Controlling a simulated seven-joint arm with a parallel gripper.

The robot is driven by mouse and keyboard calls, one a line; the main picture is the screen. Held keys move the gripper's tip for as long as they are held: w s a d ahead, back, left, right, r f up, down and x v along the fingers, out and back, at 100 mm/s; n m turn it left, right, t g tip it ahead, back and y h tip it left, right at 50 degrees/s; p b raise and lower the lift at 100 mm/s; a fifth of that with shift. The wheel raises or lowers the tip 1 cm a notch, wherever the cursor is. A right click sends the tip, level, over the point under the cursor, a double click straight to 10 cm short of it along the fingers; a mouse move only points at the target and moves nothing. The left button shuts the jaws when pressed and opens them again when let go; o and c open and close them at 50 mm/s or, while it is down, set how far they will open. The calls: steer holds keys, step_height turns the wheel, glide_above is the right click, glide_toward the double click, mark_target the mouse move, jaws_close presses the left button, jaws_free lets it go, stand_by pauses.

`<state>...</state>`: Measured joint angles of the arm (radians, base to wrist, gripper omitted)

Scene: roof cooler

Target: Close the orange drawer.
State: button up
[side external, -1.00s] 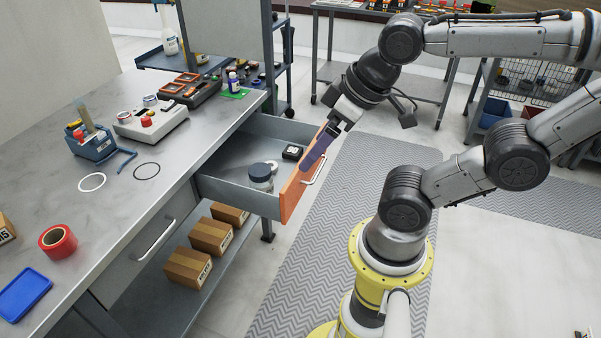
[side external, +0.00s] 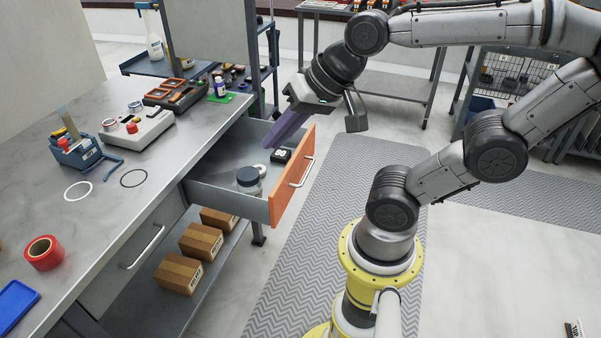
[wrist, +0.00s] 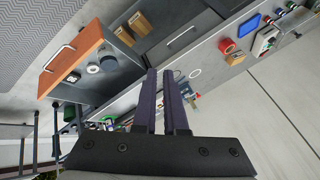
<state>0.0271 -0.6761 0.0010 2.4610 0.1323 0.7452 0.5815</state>
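The orange drawer front (side external: 292,176) has a pale bar handle (side external: 302,172). The grey drawer (side external: 228,198) is pulled well out from under the workbench. A dark-lidded jar (side external: 249,181) and a small black item (side external: 281,155) lie in it. My gripper (side external: 270,145) tilts down-left, its purple fingers over the far part of the drawer in the side view. Its height above the drawer is unclear. In the wrist view the drawer front (wrist: 73,57) is left of my gripper (wrist: 160,73). A narrow gap shows between the fingers, with nothing held.
The workbench top (side external: 105,215) carries a red tape roll (side external: 44,252), a blue tool holder (side external: 83,148) and other items. Cardboard boxes (side external: 180,274) sit on the shelf below. The patterned floor mat (side external: 345,190) in front of the drawer is clear.

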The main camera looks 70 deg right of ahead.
steer(key=w+d+m, duration=0.1)
steer(key=w+m, duration=0.1)
steer(key=m, duration=0.1)
steer(key=w+d+f+m, duration=0.1)
steer(key=w+d+m, duration=0.1)
steer(key=w+m, duration=0.1)
steer(key=w+d+f+m, duration=0.1)
steer(key=w+d+m, duration=0.1)
steer(key=w+m, duration=0.1)
steer(key=shift+f+m, duration=0.2)
steer(key=shift+m, duration=0.6)
jaws_close()
steer(key=m+g, duration=0.4)
steer(key=m, duration=1.4)
glide_toward(300, 172)
steer(key=s+a+r, duration=0.2)
steer(key=a+r, duration=0.2)
steer(key=a, duration=0.1)
steer(key=x, duration=0.9)
steer(key=shift+f+h, duration=0.2)
steer(key=shift+h, duration=0.2)
steer(key=shift+w, duration=0.1)
steer(key=shift+w, duration=0.15)
steer(key=w, duration=2.4)
steer(key=shift+w, duration=0.25)
